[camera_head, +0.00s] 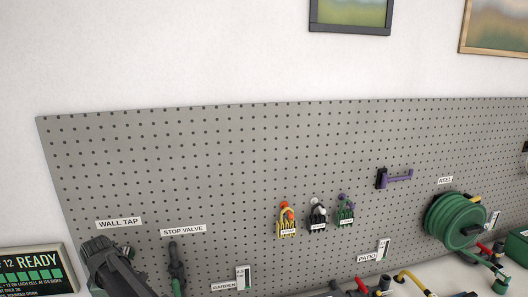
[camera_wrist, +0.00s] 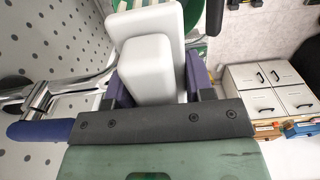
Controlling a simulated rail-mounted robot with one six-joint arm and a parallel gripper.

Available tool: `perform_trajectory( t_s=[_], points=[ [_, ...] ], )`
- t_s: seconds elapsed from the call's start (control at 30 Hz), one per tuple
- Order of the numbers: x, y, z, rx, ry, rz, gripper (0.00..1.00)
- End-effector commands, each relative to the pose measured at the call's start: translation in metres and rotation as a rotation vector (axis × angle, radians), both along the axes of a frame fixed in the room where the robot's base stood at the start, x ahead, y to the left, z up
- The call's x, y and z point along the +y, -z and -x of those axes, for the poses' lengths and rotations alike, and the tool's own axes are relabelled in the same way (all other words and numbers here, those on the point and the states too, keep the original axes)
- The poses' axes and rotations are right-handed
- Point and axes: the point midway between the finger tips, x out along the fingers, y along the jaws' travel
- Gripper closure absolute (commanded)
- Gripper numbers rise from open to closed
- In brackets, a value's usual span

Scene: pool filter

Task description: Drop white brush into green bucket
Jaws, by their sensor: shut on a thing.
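In the wrist view my gripper (camera_wrist: 153,88) has its purple fingers on either side of a smooth white, block-shaped thing (camera_wrist: 148,62), which I take to be the white brush. It is shut on it, and the fingertips are largely hidden behind the white body. The head view shows neither my gripper nor a clear bucket.
A green box (camera_head: 517,246) stands at the far right. A blue-handled metal part (camera_wrist: 40,130) lies left of my gripper; white drawers (camera_wrist: 268,88) stand right.

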Motion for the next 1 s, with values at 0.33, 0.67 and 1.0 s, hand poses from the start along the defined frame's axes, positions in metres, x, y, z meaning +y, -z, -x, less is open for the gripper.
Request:
perform_trajectory(
  t_s=[0.33,0.67,1.0],
  points=[
    [0.0,0.046,0.0,0.0,0.002,0.0,0.79],
    [0.0,0.043,0.0,0.0,0.002,0.0,0.35],
    [0.0,0.043,-0.002,-0.003,0.004,-0.001,0.22]
  ],
)
